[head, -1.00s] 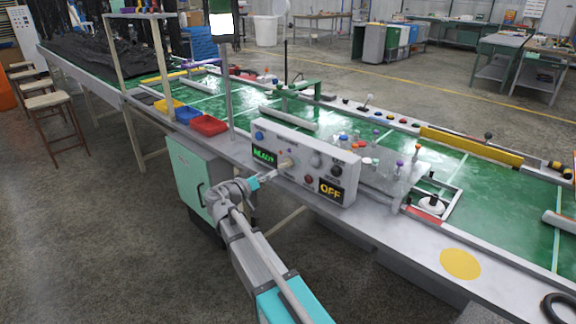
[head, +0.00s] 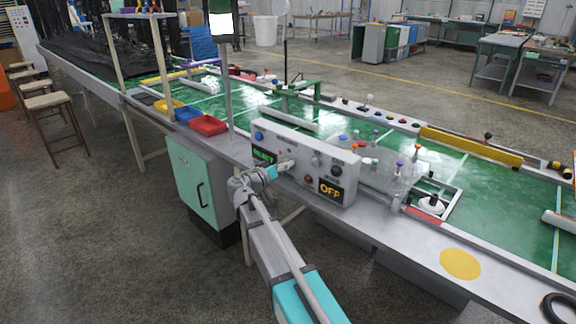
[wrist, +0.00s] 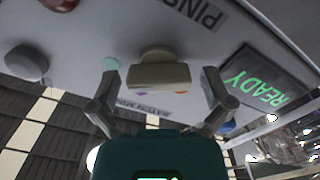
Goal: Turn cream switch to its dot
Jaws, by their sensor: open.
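The cream switch (wrist: 158,72) is a blocky knob on the grey control panel (head: 290,139). In the wrist view it sits between the two fingers of my gripper (wrist: 160,84), which is open with a gap on both sides. A teal dot (wrist: 111,64) lies left of the knob, partly beside the left fingertip. Small purple (wrist: 141,93) and orange (wrist: 181,92) marks show below the knob. In the head view my gripper (head: 282,168) is at the panel's left front, and the switch there is mostly hidden.
A green READY display (wrist: 257,88) is right of the switch in the wrist view. In the head view an OFF display (head: 330,190) and a black knob (head: 337,171) are on the panel's right. A teal cabinet (head: 198,185) stands below.

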